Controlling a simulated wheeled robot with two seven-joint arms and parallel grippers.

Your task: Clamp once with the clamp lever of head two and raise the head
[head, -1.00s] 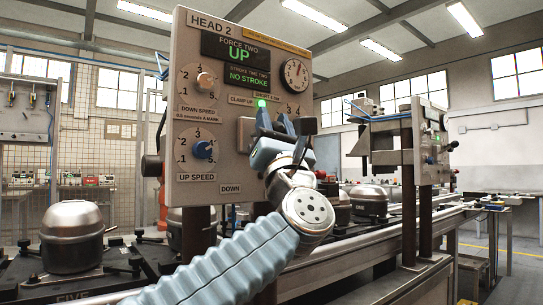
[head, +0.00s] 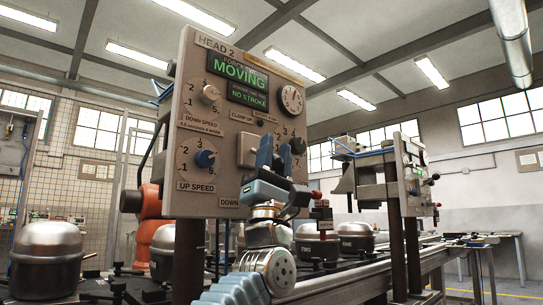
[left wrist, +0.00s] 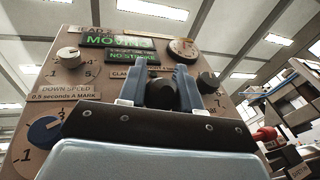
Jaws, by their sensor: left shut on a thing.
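The head two panel (head: 240,190) is a beige upright board with dials and a gauge. Its display (head: 243,73) reads MOVING, with NO STROKE below. My left gripper (head: 272,152) is in front of the panel's lower right part, below the clamp label. Its blue-grey fingers also show in the left wrist view (left wrist: 163,84), shut on a dark round knob (left wrist: 163,95), seemingly the clamp lever's. The lever's shaft is hidden behind the fingers. A black dial knob (head: 298,146) is just right of the fingers. My right gripper is not in view.
A metal compressor pot (head: 48,250) stands at the left, and more stand behind the panel (head: 355,240). Another panelled head (head: 408,185) is at the right. A red-knobbed part (head: 318,195) is close right of my left gripper.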

